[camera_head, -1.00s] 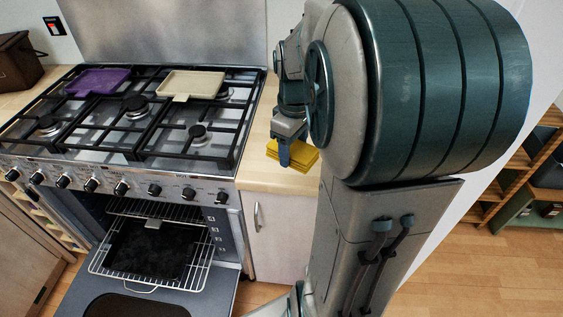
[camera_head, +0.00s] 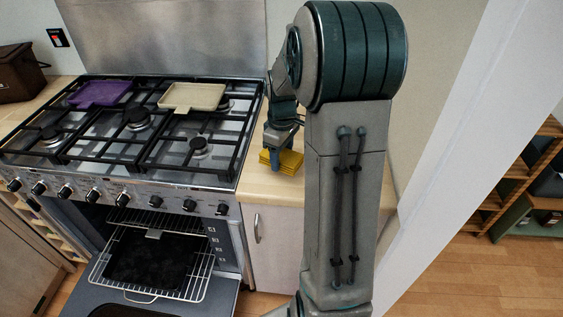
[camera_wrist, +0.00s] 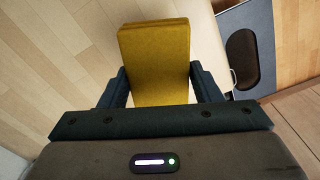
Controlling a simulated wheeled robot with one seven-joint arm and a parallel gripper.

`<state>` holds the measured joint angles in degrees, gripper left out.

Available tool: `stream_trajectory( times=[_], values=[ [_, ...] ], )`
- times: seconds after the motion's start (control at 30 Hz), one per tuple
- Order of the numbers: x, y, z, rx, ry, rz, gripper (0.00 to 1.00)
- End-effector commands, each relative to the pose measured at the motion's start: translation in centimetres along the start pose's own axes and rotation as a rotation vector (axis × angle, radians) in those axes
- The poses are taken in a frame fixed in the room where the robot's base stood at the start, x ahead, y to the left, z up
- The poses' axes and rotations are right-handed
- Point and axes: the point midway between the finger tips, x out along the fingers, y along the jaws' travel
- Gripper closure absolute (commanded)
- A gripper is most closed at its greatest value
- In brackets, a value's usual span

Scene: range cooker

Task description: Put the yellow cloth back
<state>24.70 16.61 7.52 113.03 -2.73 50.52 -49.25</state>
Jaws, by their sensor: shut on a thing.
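The yellow cloth (camera_head: 284,161) is a folded stack at the countertop right of the cooker. It also shows in the wrist view (camera_wrist: 158,55), standing between the two dark fingers. My gripper (camera_head: 273,158) points down at the cloth, and its fingers (camera_wrist: 160,88) are shut on the cloth from both sides. The cloth is at or just above the wooden counter; I cannot tell if it touches. My arm stands in front of the counter's right part.
The cooker hob (camera_head: 135,130) carries a purple pan-like piece (camera_head: 99,93) and a cream one (camera_head: 192,97). The oven door (camera_head: 170,300) is open, with a wire rack and dark tray (camera_head: 150,260) pulled out. A brown box (camera_head: 18,68) stands at far left. Wooden shelves (camera_head: 530,185) are at right.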

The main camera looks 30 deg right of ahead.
Motion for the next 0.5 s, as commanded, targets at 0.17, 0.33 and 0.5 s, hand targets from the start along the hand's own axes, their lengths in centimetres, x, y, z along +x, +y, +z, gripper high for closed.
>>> stream_trajectory(
  times=[0.17, 0.33, 0.5],
  values=[
    [1.0, 0.3, -0.4, 0.000, -0.002, -0.002, 0.68],
    [3.4, 0.3, -0.4, 0.000, -0.003, -0.003, 0.68],
    [4.4, 0.3, -0.4, 0.000, 0.000, 0.001, 0.68]
  ],
)
